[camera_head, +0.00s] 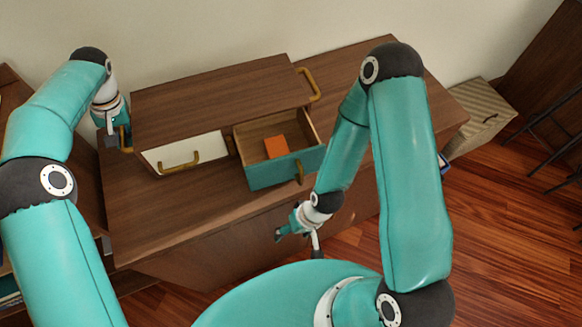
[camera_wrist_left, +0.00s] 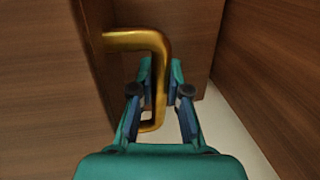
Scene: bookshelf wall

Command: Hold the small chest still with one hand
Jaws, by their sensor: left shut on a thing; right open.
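The small chest (camera_head: 215,95) is a brown wooden box on top of a wider wooden cabinet. Its left drawer (camera_head: 185,152) has a white front and looks shut. Its right drawer (camera_head: 285,170) has a teal front and is pulled out, with an orange block (camera_head: 276,147) inside. My left gripper (camera_head: 118,140) is at the chest's left end, shut on the brass side handle (camera_head: 125,138). The left wrist view shows the handle (camera_wrist_left: 158,75) between the fingers (camera_wrist_left: 162,100). My right gripper (camera_head: 296,236) is open and empty, in front of the cabinet, below the open drawer.
The cabinet top (camera_head: 150,212) is bare in front of the chest. Another brass handle (camera_head: 309,85) is on the chest's right end. A light box (camera_head: 480,118) stands on the floor at the right, near a dark metal frame (camera_head: 555,150).

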